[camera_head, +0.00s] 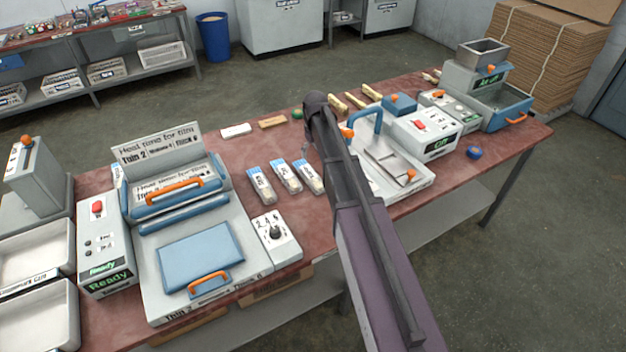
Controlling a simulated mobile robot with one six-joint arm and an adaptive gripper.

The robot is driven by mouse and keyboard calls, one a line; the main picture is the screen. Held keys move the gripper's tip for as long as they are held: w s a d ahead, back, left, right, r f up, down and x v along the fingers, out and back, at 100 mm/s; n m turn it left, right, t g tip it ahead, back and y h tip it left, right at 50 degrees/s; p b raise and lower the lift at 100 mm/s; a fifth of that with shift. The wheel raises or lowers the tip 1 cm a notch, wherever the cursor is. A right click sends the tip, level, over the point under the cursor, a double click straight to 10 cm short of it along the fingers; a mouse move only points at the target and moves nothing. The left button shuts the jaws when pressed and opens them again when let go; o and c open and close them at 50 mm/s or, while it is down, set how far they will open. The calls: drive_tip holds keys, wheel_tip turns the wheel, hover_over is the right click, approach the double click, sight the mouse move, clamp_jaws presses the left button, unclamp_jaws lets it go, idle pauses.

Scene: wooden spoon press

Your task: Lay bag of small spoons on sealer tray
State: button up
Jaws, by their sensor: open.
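Three clear bags with pale contents and white labels lie side by side on the red bench: a left bag (262,186), a middle bag (286,176) and a right bag (308,177). The labels are too small to read, so I cannot tell which holds small spoons. The sealer (178,228) stands left of them, its lid raised with an orange handle. Its blue tray (199,258) in front is empty. My arm reaches over the bench just right of the bags. My gripper does not show; the arm hides it.
A green-lit "Ready" box (104,245) stands left of the sealer. A press (384,165) with a blue handle stands right of my arm. A blue tape roll (474,153) lies near the front edge. Wooden pieces lie at the back.

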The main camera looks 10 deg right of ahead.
sight(314, 179)
drive_tip(key=shift+f+b, duration=3.95)
drive_tip(key=shift+f, duration=0.15)
drive_tip(key=shift+f+b, duration=2.6)
drive_tip(key=c, duration=0.8)
drive_tip(key=shift+c, duration=0.2)
drive_tip(key=shift+r, duration=0.25)
wheel_tip(314, 179, up, 4)
drive_tip(key=p, duration=0.4)
drive_tip(key=shift+f, duration=0.25)
drive_tip(key=s, duration=1)
drive_tip(key=s+a+r+p, duration=0.1)
drive_tip(key=s, duration=0.5)
